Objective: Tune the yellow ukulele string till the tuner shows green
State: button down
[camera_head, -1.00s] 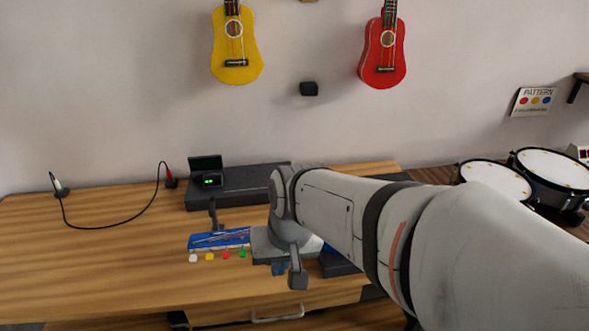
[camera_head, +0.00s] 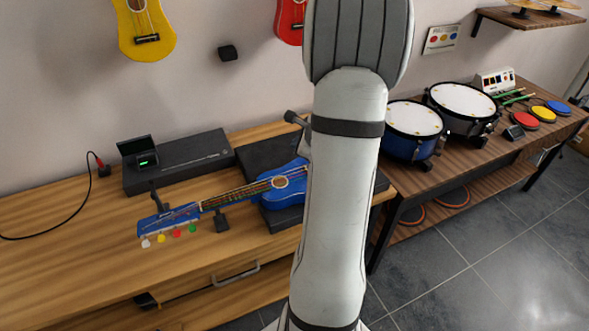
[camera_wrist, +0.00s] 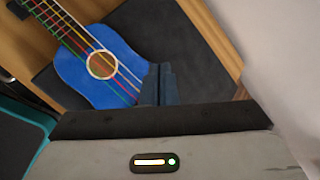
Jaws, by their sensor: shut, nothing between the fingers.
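A blue ukulele (camera_head: 285,184) lies on its back on the wooden bench, its neck pointing left. Its strings are coloured. White, yellow (camera_head: 161,239), red and green pegs line the headstock's near side. The tuner (camera_head: 145,158) stands with its lid raised behind the headstock, and its small screen glows green; I cannot read finer detail. In the wrist view, my gripper (camera_wrist: 159,84) is shut and empty, in front of the ukulele body (camera_wrist: 98,68) near its lower end. In the head view my arm hides the fingers and the right end of the ukulele.
A dark support (camera_head: 221,220) stands by the neck, and a dark pad (camera_head: 262,155) lies under the body. A long black box (camera_head: 180,160) is behind. A cable lies at left. Drums (camera_head: 415,130) stand on a right-hand table. Yellow and red ukuleles hang on the wall.

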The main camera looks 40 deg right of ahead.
aim_at(294, 173)
jog(key=shift+f, duration=0.15)
notch_tip(294, 173, down, 8)
jog(key=b, duration=0.7)
jog(key=shift+f+b, duration=0.3)
jog(key=shift+b, duration=0.1)
dwell(1.6)
jog(key=shift+w+f+b, duration=0.1)
jog(key=shift+f+b, duration=0.3)
jog(key=shift+b, duration=0.2)
jog(key=shift+f+b, duration=0.25)
jog(key=shift+b, duration=0.15)
dwell(0.4)
jog(key=shift+a, duration=0.1)
jog(key=shift+r+p, duration=0.5)
jog(key=shift+r, duration=0.25)
